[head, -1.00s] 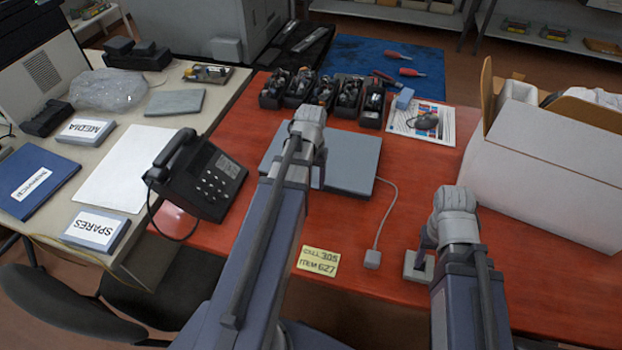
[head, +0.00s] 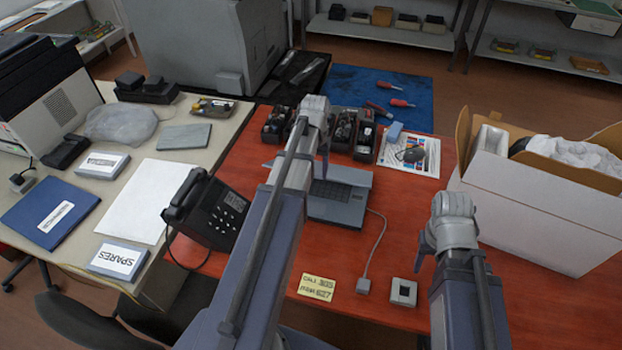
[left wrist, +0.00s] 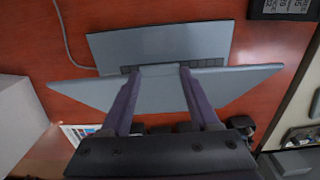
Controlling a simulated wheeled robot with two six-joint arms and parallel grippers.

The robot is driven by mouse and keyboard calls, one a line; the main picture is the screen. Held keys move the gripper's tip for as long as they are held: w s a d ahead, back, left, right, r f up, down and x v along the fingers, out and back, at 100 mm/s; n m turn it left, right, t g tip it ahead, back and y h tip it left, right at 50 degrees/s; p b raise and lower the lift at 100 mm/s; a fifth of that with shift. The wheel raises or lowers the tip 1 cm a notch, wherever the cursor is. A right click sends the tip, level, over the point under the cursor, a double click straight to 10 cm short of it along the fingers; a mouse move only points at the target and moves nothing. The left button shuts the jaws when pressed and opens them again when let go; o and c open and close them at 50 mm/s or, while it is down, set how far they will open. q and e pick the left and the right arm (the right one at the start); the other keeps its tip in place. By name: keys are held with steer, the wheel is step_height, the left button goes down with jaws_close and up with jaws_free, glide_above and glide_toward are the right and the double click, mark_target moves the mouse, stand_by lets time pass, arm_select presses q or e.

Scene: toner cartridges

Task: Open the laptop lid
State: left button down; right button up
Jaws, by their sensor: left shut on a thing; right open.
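The grey laptop sits on the red table. Its lid (head: 352,174) is partly raised, and the base (head: 335,212) with its dark keyboard shows in front. The base (left wrist: 160,42) shows beyond that edge. My right gripper (head: 440,243) is away from the laptop, right of it, with its fingertips mostly hidden.
A black desk phone (head: 212,212) stands left of the laptop. Toner cartridges (head: 275,125) stand behind it. A large open carton (head: 525,210) takes up the right side. A cable runs to a small plug (head: 363,286), near a small grey box (head: 404,292) and a yellow note (head: 317,287).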

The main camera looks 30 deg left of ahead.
arm_select(q)
steer(key=w+a+r+p, duration=0.2)
steer(key=w+r+p, duration=0.2)
steer(key=w, duration=0.5)
steer(key=shift+r, duration=0.8)
steer(key=c, duration=1.5)
jaws_free()
steer(key=shift+a+f, duration=0.1)
steer(key=shift+f, duration=0.25)
steer(key=shift+o, duration=0.9)
steer(key=shift+w+f, duration=0.1)
steer(key=shift+w, duration=0.05)
steer(key=o, duration=0.3)
steer(key=shift+s+r, duration=0.25)
steer(key=shift+s, duration=0.1)
steer(key=o, duration=0.4)
steer(key=shift+f, duration=0.1)
steer(key=o, duration=0.5)
